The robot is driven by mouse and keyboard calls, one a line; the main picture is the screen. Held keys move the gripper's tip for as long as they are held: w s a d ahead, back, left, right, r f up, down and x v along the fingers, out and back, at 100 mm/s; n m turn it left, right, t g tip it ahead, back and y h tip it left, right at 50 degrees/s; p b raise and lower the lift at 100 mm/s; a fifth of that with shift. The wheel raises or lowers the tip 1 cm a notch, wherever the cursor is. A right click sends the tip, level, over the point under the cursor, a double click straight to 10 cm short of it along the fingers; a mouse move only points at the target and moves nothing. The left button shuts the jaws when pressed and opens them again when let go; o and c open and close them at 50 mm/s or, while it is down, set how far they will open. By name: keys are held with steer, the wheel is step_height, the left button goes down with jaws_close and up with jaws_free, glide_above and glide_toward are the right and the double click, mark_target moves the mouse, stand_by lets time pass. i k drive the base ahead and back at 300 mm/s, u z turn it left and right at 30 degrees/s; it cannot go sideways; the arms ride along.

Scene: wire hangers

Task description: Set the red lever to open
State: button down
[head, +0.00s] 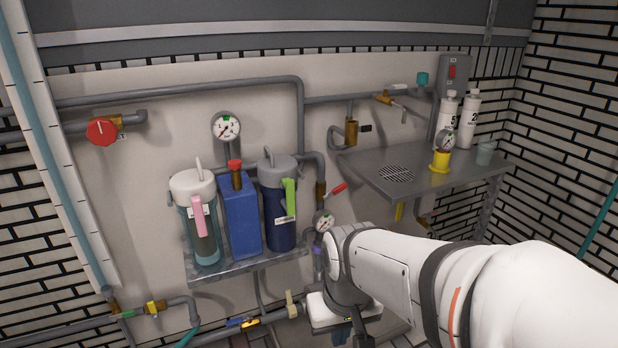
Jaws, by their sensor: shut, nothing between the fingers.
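The red lever (338,188) sticks out to the right of a brass valve (320,191) on a grey vertical pipe, in the middle of the head view. It slants up to the right, away from the pipe's line. Any open or closed marking on it is too small to read. My gripper (354,337) is low in the view, below the lever and well apart from it. It points down, is shut and holds nothing. Its fingertips are partly cut off by the bottom edge.
A round gauge (323,222) sits just under the lever, close to my wrist. A shelf (215,272) with canisters stands left, and a metal counter (430,178) juts out right. A red round knob (102,131) is far left.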

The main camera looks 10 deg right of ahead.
mark_target(342, 187)
steer(key=z, duration=0.6)
steer(key=k, duration=0.85)
steer(key=u, duration=0.75)
steer(key=i, duration=1.5)
